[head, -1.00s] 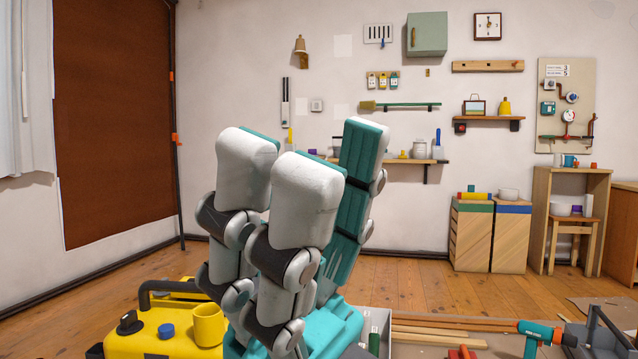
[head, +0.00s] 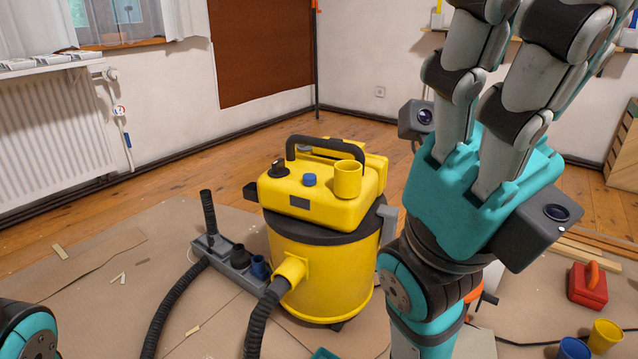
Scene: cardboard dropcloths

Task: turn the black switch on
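The black switch (head: 279,168) is a small knob on the top left of a yellow vacuum cleaner (head: 322,275). The vacuum stands upright on the floor covering, and the knob is in plain sight with nothing touching it. My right gripper (head: 520,70) is to the right of the vacuum, closer to me, with its fingers pointing up. The fingers are spread and nothing shows between them; their tips are cut off by the top edge. Only a joint of my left arm shows at the lower left; its gripper is out of view.
The vacuum's top also has a black handle (head: 325,148), a blue cap (head: 309,180) and a yellow cup (head: 348,179). Its black hose (head: 262,325) curves across the floor at the front left. A red case (head: 588,288) and yellow and blue cups lie at right. Cardboard at left is mostly clear.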

